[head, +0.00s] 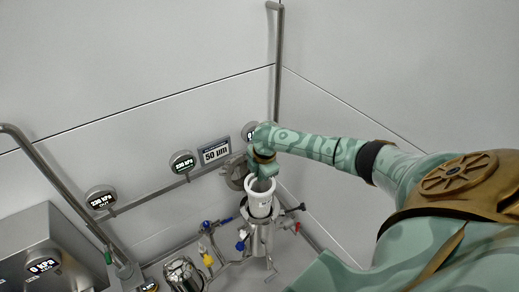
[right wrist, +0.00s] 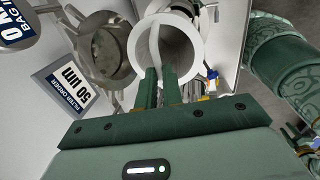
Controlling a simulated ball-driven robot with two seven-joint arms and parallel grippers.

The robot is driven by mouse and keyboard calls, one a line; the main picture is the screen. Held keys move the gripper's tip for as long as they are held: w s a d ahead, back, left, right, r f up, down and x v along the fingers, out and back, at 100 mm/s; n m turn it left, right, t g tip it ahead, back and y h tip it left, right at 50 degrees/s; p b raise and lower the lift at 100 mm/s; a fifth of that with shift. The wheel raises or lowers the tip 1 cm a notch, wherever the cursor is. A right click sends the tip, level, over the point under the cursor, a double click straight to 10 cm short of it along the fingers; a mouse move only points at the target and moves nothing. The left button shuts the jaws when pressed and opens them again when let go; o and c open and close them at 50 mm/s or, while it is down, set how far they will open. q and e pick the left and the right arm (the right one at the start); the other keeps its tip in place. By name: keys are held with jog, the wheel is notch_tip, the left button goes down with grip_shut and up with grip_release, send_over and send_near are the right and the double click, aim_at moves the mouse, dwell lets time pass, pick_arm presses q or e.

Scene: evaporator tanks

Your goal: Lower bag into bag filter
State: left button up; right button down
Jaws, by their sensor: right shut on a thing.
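The white filter bag (head: 259,207) hangs roughly upright from my right gripper (head: 262,180) in the head view. In the right wrist view my right gripper (right wrist: 161,76) is shut on the pale strap across the mouth of the bag (right wrist: 196,35). The steel bag filter housing (head: 257,243) is directly below the bag. The bag's lower end meets the housing's mouth in the picture; I cannot tell how far inside it is. The round steel lid (head: 237,172) stands open behind the bag and also shows in the right wrist view (right wrist: 104,49). My left gripper is not in view.
A "50 µm" sign (head: 215,152) and round kPa gauges (head: 182,163) line the wall rail. Pipes with blue and yellow valve handles (head: 208,260) lie left of the housing. A steel tank (head: 42,255) stands at the lower left.

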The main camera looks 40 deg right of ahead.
aim_at(259, 185)
jog(key=shift+f, duration=0.15)
dwell(0.4)
jog(key=shift+s+b+x, duration=0.25)
jog(key=shift+b+x, duration=0.55)
jog(key=shift+x, duration=0.35)
jog(key=shift+s+b+x, duration=0.25)
jog(key=shift+b+x, duration=0.55)
jog(key=shift+x, duration=0.35)
jog(key=shift+f, duration=0.2)
jog(key=shift+p, duration=0.5)
jog(key=shift+f, duration=0.2)
dwell(0.3)
jog(key=shift+s+b+x, duration=0.25)
jog(key=shift+b+x, duration=0.75)
jog(key=shift+x, duration=0.15)
jog(key=shift+s+b+x, duration=0.25)
jog(key=shift+b+x, duration=0.7)
jog(key=shift+x, duration=0.25)
jog(key=shift+a+f, duration=0.1)
jog(key=shift+f, duration=0.05)
jog(key=shift+p, duration=0.35)
